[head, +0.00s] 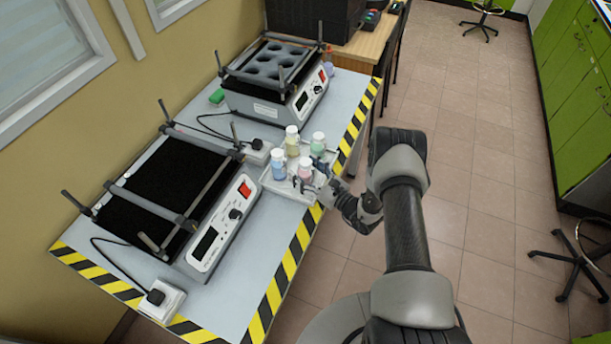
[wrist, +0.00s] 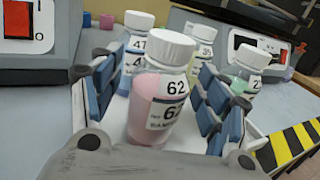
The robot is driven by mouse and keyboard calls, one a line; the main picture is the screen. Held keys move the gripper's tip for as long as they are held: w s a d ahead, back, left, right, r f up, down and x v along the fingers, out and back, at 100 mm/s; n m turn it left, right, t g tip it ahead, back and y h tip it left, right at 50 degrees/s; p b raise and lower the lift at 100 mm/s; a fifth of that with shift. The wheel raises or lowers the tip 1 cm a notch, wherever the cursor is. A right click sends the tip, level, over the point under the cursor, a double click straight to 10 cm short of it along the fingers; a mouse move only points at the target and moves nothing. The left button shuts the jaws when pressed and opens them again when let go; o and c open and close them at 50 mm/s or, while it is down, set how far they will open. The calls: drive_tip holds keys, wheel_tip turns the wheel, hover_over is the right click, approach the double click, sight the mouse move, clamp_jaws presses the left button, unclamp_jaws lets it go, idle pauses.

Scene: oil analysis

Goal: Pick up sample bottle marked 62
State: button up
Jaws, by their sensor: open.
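The sample bottle marked 62 (wrist: 160,98) holds pink liquid and has a white cap. It stands upright between the two blue-padded fingers of my open gripper (wrist: 165,108) in the wrist view, with gaps visible beside it. In the head view, the pink bottle (head: 305,172) is at the near right of a small white tray (head: 274,186), with my gripper (head: 318,178) at it from the right. Behind it in the wrist view are a bottle marked 47 (wrist: 133,45), one with yellowish liquid (wrist: 204,45) and one with green liquid (wrist: 245,72).
Two shaker machines stand on the table, one near (head: 222,235) and one far (head: 300,100). The near one is close left of the tray. The table has a yellow-black striped edge (head: 290,262). A wooden desk (head: 365,48) stands beyond.

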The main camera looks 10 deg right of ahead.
drive_tip(key=shift+c, duration=0.4)
drive_tip(key=c, duration=1.2)
